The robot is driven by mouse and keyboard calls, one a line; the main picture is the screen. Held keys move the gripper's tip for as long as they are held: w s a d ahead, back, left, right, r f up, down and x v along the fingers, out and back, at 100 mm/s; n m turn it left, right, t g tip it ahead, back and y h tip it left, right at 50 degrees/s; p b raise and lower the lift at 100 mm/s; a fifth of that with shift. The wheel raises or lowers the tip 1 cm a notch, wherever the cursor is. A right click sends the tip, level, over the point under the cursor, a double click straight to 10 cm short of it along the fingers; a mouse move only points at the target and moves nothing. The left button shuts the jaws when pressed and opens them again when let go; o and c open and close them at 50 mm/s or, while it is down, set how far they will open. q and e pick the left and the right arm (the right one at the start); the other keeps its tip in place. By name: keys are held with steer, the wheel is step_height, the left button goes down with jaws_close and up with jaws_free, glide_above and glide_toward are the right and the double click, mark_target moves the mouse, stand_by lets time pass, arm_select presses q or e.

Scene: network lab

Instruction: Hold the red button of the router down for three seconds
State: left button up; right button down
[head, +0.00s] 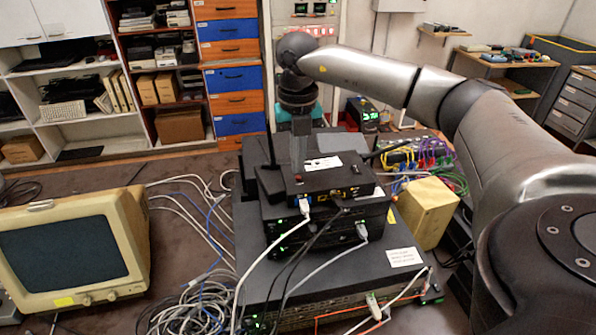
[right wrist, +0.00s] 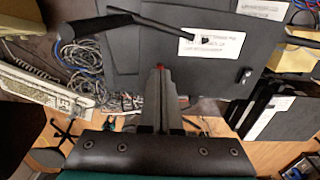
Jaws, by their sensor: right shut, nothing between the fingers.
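The router (head: 335,180) is a flat black box with antennas, on top of a stack of dark equipment. A white label lies on its top, and cables run from its front. Its small red button (head: 298,178) shows at the front left of the top. My right gripper (head: 299,170) points straight down just above the button, fingers shut and empty. In the right wrist view, a bit of the red button (right wrist: 160,67) shows right at the fingertips (right wrist: 159,72), which hide most of it. I cannot tell whether they touch it. My left gripper is out of view.
A beige monitor (head: 70,250) stands at the left, with loose cables (head: 195,305) beside the stack. A yellowish box (head: 425,212) and a bundle of coloured cables (head: 420,155) are to the right. White and black cables hang in front of the stack.

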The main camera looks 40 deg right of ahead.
mark_target(298, 177)
steer(key=shift+r+p, duration=1.4)
steer(key=shift+r, duration=0.4)
